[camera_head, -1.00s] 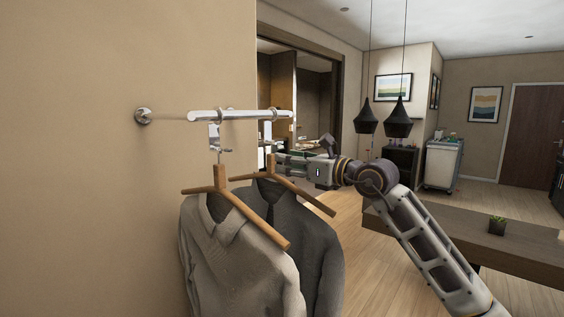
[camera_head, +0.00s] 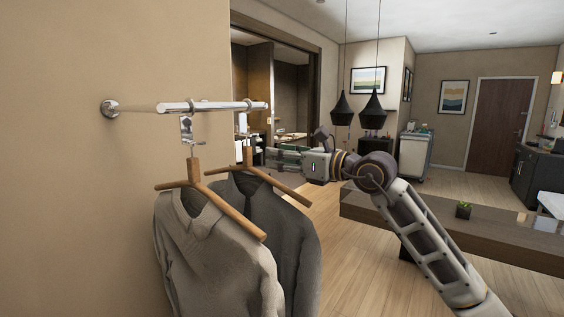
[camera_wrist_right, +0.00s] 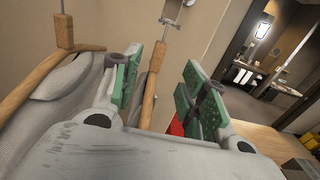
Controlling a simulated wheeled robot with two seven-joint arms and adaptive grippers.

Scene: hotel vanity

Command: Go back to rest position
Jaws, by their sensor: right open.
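My right gripper (camera_head: 272,157) is open and empty just right of the hanging clothes, at hanger-neck height. In the right wrist view its green-padded fingers (camera_wrist_right: 165,88) stand apart, and part of a wooden hanger (camera_wrist_right: 150,95) shows in the gap between them; I cannot tell its depth. A light grey-beige garment (camera_head: 215,262) hangs on a front wooden hanger (camera_head: 194,172). A dark grey garment (camera_head: 292,225) hangs behind it on a second wooden hanger (camera_head: 248,157). Both hang below the metal wall rail (camera_head: 215,106). My left gripper is not in view.
The wall (camera_head: 70,200) closes off the left side. Two black pendant lamps (camera_head: 373,110) hang farther back. Wooden floor (camera_head: 350,270) is open between clothes and table.

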